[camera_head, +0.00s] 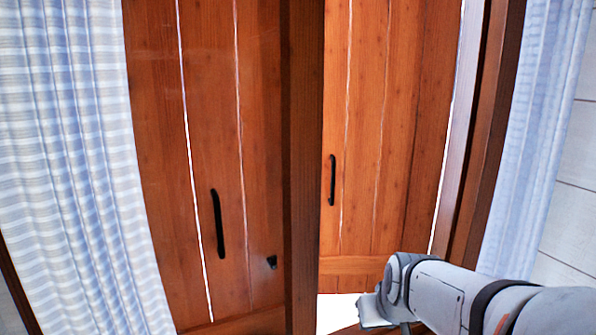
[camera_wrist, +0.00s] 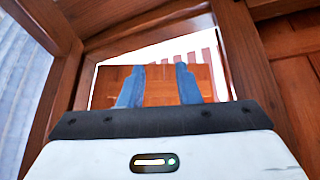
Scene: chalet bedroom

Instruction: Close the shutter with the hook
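The left wooden shutter panel (camera_head: 160,120) has a long dark handle (camera_head: 217,223) and a small black fitting (camera_head: 271,262) near its lower right. I cannot tell whether this fitting is the hook or its catch. The right shutter panel (camera_head: 400,120) has a dark handle (camera_head: 332,180). Bright light shows along its right edge and below it. My gripper is low at the right panel's bottom, its fingertips not clear in the head view. In the wrist view my gripper (camera_wrist: 159,78) is open, its blue fingers apart and empty, with an orange wooden surface beyond them.
A dark upright post (camera_head: 302,170) stands between the panels. Pale curtains hang at the left (camera_head: 70,150) and right (camera_head: 535,140).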

